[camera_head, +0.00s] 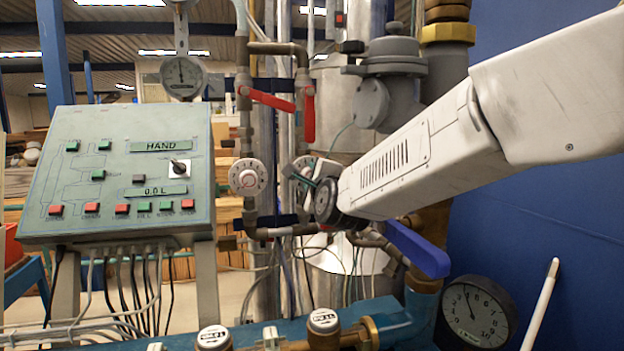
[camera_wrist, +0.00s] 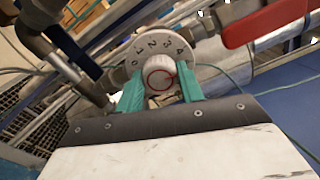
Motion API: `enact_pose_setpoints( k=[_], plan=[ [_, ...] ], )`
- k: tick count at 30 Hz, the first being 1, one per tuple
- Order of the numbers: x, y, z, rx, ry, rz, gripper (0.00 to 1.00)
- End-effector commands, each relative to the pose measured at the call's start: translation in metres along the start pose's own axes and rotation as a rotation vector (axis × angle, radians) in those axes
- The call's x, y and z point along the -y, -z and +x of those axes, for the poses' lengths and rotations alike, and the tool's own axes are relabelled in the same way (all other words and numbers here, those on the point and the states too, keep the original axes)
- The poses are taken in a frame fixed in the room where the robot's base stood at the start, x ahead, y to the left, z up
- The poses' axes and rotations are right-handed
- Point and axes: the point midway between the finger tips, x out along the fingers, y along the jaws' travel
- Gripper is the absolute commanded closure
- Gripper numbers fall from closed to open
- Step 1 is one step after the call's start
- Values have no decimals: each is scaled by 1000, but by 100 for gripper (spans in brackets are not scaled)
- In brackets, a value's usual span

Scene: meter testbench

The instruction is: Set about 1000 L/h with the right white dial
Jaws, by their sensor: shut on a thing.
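The right white dial (camera_head: 301,170) is partly hidden behind my gripper in the head view. In the wrist view the dial (camera_wrist: 148,47) shows a round white face with printed numbers and a central knob with a red ring. My gripper (camera_wrist: 160,88) has its two green fingers on either side of that knob, shut on it. In the head view my gripper (camera_head: 312,182) reaches the dial from the right. The left white dial (camera_head: 247,177) is fully visible beside it and apart from my gripper. The flow reading cannot be made out.
Red lever handles (camera_head: 268,100) sit above the dials; one red handle (camera_wrist: 262,22) shows close by in the wrist view. A blue lever (camera_head: 417,249) lies below my arm. A control panel (camera_head: 120,177) stands left, and a round gauge (camera_head: 477,312) sits at lower right.

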Motion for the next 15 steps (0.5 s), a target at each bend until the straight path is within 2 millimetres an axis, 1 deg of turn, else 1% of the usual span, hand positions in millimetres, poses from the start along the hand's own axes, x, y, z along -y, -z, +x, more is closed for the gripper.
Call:
enact_pose_setpoints(
  k=[9,15],
  plan=[
    [-2,1,0,-2,-4,280,85],
    [-2,1,0,-2,-4,415,85]
  ],
)
